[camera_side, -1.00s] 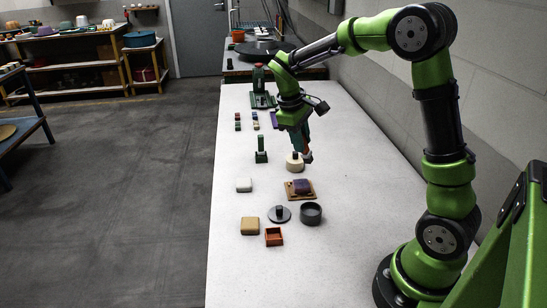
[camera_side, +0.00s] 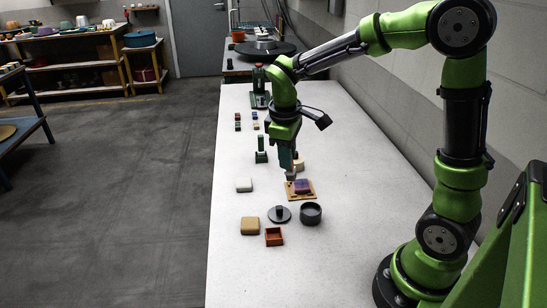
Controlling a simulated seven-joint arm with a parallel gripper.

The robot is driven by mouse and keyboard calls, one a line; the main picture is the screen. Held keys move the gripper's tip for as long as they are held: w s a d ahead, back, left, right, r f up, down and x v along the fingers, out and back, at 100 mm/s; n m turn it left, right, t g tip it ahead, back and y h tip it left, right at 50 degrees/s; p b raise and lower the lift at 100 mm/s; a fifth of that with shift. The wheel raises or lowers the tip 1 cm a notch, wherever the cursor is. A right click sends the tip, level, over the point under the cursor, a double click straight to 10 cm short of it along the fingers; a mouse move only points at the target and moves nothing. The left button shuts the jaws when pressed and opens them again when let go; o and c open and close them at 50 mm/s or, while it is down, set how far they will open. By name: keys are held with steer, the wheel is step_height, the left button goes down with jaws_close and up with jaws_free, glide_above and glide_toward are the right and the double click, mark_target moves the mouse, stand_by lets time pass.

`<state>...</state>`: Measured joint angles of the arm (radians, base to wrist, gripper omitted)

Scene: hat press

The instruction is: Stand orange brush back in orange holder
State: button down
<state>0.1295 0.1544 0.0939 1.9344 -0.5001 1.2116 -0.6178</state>
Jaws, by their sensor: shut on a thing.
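The orange holder (camera_side: 274,237) is a small open square box at the near end of the white table, and it looks empty. My gripper (camera_side: 291,172) points down over the middle of the table, above the left far edge of a wooden board. It is shut on what seems to be the orange brush, mostly hidden by the fingers; only a small pale reddish part shows below them. It is far behind the holder and slightly to its right.
A purple block lies on the wooden board (camera_side: 312,196). A grey lid (camera_side: 280,215) and a dark round pot (camera_side: 311,214) stand near the holder. A tan block (camera_side: 250,226) is left of it. A green brush in its holder (camera_side: 261,151) and a white block (camera_side: 244,185) stand at left.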

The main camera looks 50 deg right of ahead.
steer(key=s+a+f+n+y, duration=0.2)
steer(key=s+a+n, duration=0.25)
steer(key=a, duration=0.45)
steer(key=shift+n+t, duration=0.25)
steer(key=shift+t, duration=0.05)
steer(key=shift+w+a+f, duration=0.1)
steer(key=shift+w+f, duration=0.1)
steer(key=shift+f, duration=1.2)
steer(key=shift+w+a+f, duration=0.1)
steer(key=shift+w+f, duration=0.1)
steer(key=shift+f, duration=1.2)
steer(key=shift+w+f, duration=0.2)
steer(key=shift+f, duration=1.2)
steer(key=shift+f, duration=0.1)
steer(key=c, duration=0.9)
jaws_free()
steer(key=shift+c, duration=0.2)
